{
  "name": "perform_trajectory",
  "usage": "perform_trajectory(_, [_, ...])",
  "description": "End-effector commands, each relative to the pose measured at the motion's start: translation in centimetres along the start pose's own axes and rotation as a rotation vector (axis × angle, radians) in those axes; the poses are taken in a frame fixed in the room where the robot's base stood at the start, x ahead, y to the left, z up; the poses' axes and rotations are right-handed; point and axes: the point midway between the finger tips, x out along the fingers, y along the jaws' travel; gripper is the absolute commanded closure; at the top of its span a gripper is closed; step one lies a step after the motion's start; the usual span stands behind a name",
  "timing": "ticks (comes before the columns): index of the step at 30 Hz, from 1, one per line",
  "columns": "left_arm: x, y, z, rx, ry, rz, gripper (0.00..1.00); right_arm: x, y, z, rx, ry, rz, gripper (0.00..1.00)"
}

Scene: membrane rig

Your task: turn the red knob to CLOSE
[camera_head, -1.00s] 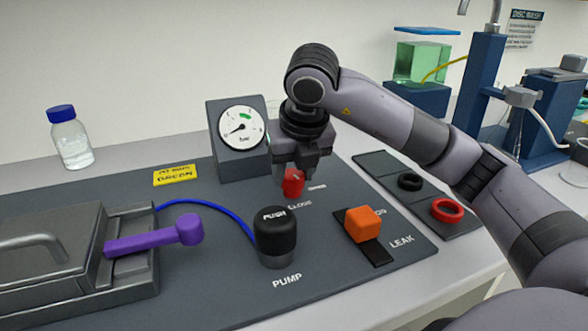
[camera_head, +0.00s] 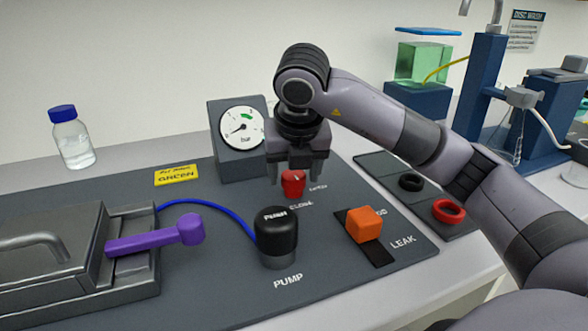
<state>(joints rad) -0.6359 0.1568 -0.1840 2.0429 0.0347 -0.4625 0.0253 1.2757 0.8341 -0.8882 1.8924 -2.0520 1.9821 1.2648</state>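The red knob (camera_head: 293,185) stands on the dark panel just behind the word CLOSE, with another small label to its right. A pale mark shows on its top; I cannot tell exactly which way it points. My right gripper (camera_head: 296,181) points down at the knob from behind and above. Its two fingers are apart, one to each side of the knob, with visible gaps between them and it. The gripper is open and empty. My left gripper is not in view.
A gauge (camera_head: 240,140) stands close left of my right gripper. The black PUMP button (camera_head: 276,234) and an orange block (camera_head: 363,224) are in front. A purple lever (camera_head: 155,238) is at left.

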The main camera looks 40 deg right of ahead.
Motion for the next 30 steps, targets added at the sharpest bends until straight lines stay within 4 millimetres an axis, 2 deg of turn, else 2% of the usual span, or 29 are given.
perform_trajectory(11, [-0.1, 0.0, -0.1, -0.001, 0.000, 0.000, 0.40, -0.4, 0.0, 0.1, -0.002, -0.002, 0.001, 0.29])
perform_trajectory(21, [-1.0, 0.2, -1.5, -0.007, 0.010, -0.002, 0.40, -5.2, -0.1, 0.2, -0.001, -0.004, 0.000, 0.29])
perform_trajectory(30, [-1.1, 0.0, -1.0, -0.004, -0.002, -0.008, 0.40, -7.1, 0.0, 0.0, -0.002, -0.001, 0.001, 0.29])
